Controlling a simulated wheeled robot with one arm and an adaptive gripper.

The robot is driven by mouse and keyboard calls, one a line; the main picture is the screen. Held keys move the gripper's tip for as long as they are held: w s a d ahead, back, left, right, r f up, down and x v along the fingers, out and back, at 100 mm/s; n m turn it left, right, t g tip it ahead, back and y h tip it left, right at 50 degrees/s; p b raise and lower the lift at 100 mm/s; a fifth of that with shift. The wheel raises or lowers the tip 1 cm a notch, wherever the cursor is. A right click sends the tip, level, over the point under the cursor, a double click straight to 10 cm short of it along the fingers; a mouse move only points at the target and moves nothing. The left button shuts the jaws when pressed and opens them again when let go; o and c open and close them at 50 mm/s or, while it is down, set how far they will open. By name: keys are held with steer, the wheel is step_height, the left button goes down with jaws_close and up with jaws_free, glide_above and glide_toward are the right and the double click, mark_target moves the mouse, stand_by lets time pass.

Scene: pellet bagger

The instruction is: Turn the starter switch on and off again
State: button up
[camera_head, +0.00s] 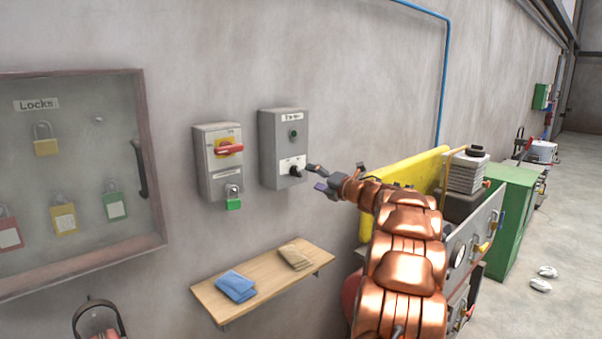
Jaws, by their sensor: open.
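The starter box (284,148) is a grey box on the wall, with a small label at the top and a dark green round part (293,133) below it. The black starter switch (295,171) sits on a white plate low on its front. My gripper (315,177) is open just right of the switch, its fingers spread toward the box. One finger reaches close to the switch; I cannot tell whether it touches. The switch's exact setting is too small to read.
An isolator box (205,172) with a red handle and green padlock (233,198) hangs left of the starter box. A wooden shelf (275,287) with blue and tan cloths lies below. A glass-fronted lock cabinet (152,200) is farther left. Yellow and green machinery (512,205) stands right.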

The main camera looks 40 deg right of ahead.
mark_target(296, 171)
steer(key=w+p, duration=0.2)
steer(key=w, duration=0.5)
steer(key=shift+c, duration=0.2)
steer(key=c, duration=1.1)
